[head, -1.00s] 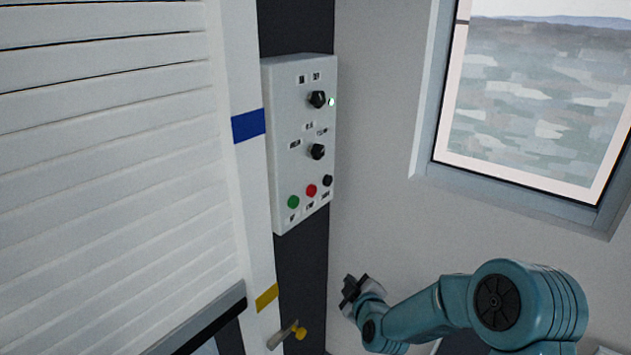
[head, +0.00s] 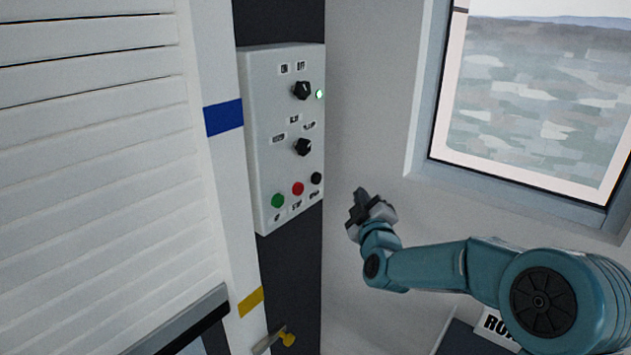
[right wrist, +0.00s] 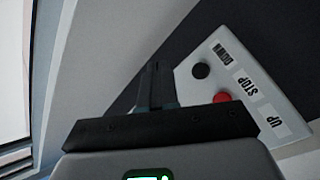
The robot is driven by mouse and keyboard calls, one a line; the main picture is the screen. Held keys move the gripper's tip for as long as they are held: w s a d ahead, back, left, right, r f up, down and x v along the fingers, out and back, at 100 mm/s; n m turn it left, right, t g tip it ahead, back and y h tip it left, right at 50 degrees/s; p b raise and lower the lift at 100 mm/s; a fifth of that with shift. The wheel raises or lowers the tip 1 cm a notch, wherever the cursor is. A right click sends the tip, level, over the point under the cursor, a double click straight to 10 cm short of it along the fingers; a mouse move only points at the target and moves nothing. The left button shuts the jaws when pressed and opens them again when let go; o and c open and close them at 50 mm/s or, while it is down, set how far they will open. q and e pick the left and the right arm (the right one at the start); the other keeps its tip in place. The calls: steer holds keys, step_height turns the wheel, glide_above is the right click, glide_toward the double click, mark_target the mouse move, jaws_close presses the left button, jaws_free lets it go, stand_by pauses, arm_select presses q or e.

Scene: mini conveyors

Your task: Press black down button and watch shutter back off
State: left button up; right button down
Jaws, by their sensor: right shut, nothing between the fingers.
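The black down button (head: 316,179) sits at the lower right of the white control box (head: 259,150). It also shows in the right wrist view (right wrist: 201,71), beside the DOWN label. The red stop button (head: 298,188) and green button (head: 278,201) are in the same row. The white slatted shutter (head: 90,190) fills the left of the head view, its dark bottom edge (head: 190,322) low in the picture. My right gripper (head: 357,206) is shut and empty, to the right of and slightly below the black button, apart from it. My left gripper is not in view.
Two black knobs (head: 302,90) (head: 303,147) and a lit green lamp (head: 319,94) are higher on the box. A yellow-ended lever (head: 287,339) is below. A window (head: 540,110) is at right. Bare wall lies behind my right gripper.

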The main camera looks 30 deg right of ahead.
mark_target(316, 178)
steer(key=w+a+p, duration=0.3)
steer(key=w+p, duration=0.1)
steer(key=w, duration=0.4)
steer(key=shift+w+f, duration=0.15)
stand_by(0.4)
steer(key=shift+a, duration=0.1)
stand_by(0.5)
steer(key=shift+w, duration=0.15)
stand_by(1.1)
steer(key=shift+w+a, duration=0.15)
steer(key=shift+w, duration=0.1)
